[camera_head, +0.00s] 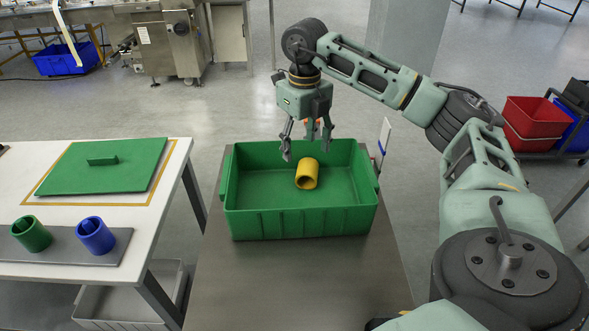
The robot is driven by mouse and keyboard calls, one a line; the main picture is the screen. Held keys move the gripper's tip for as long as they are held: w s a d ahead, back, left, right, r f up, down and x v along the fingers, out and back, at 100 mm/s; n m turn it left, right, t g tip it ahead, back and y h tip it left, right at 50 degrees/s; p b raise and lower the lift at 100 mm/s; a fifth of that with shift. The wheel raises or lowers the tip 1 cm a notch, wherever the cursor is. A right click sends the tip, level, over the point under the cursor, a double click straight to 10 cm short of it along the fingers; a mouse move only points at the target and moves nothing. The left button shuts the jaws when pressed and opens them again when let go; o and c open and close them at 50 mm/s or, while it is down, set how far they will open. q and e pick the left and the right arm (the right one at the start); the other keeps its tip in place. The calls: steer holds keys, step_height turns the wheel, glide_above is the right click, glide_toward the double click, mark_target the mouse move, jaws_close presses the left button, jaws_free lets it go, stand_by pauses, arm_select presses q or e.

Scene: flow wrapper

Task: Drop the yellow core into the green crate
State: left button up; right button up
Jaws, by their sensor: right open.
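The yellow core (307,174) lies on its side inside the green crate (300,222), on the crate's floor a little right of the middle. The crate stands on a grey table (298,283). My right gripper (307,150) points down over the back part of the crate, with its fingers apart and nothing between them. It appears apart from the core, which lies nearer to me in the picture. My left gripper does not show.
A white table (102,206) on the left holds a green lid (105,172), a green core (31,234) and a blue core (95,236). A gap separates the two tables. A red bin (541,122) stands far right.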

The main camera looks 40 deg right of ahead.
step_height(320, 180, up, 9)
stand_by(0.3)
stand_by(0.5)
